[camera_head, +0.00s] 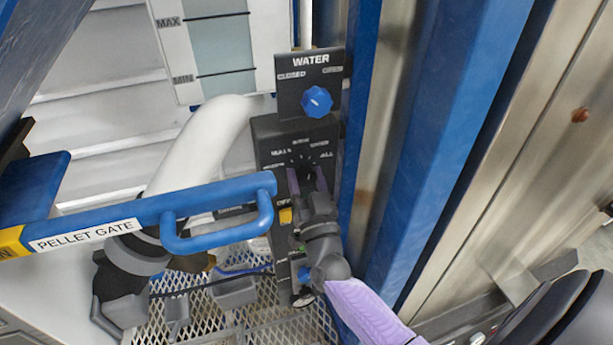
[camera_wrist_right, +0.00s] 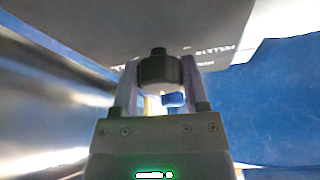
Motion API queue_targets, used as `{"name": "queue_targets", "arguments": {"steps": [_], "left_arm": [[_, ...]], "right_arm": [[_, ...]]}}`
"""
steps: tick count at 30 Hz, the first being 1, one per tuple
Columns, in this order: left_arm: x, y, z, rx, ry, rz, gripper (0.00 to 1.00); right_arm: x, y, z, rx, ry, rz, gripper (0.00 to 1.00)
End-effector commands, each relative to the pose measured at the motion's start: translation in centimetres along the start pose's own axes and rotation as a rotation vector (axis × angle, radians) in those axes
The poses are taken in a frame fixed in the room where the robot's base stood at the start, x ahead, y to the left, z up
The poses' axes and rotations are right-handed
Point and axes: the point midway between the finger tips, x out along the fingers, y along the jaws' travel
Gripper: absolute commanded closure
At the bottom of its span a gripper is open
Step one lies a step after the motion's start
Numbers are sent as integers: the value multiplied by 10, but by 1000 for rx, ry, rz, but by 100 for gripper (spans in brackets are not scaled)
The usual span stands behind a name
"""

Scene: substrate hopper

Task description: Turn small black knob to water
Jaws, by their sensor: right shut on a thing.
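The small black knob (camera_wrist_right: 158,68) sits between the two fingers of my right gripper (camera_wrist_right: 160,82) in the wrist view. In the head view the right gripper (camera_head: 306,178) reaches up to the dark selector panel (camera_head: 265,135) and covers most of the knob. The fingers are shut on the knob, one on each side. White labels fan out above it, with one like WATER at the upper right and ALL further right. Which label the knob points at cannot be told. My left gripper does not show.
A blue knob (camera_head: 317,101) sits just above, under a large WATER sign (camera_head: 311,60). A blue PELLET GATE lever (camera_head: 150,212) and a white pipe (camera_head: 197,145) are to the left. A blue post (camera_head: 420,150) stands close on the right. A yellow button (camera_head: 285,215) is below.

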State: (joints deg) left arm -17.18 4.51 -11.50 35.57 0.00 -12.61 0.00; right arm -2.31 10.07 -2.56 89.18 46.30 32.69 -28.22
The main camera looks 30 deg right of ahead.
Motion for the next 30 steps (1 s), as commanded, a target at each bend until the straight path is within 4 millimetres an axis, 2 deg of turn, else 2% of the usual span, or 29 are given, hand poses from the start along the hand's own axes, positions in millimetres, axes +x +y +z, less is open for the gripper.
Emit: {"name": "queue_targets", "arguments": {"steps": [15,30], "left_arm": [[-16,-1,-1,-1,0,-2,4],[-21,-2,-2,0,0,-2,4]], "right_arm": [[0,-1,-1,355,-2,149,100],[0,-1,0,492,-1,205,100]]}}
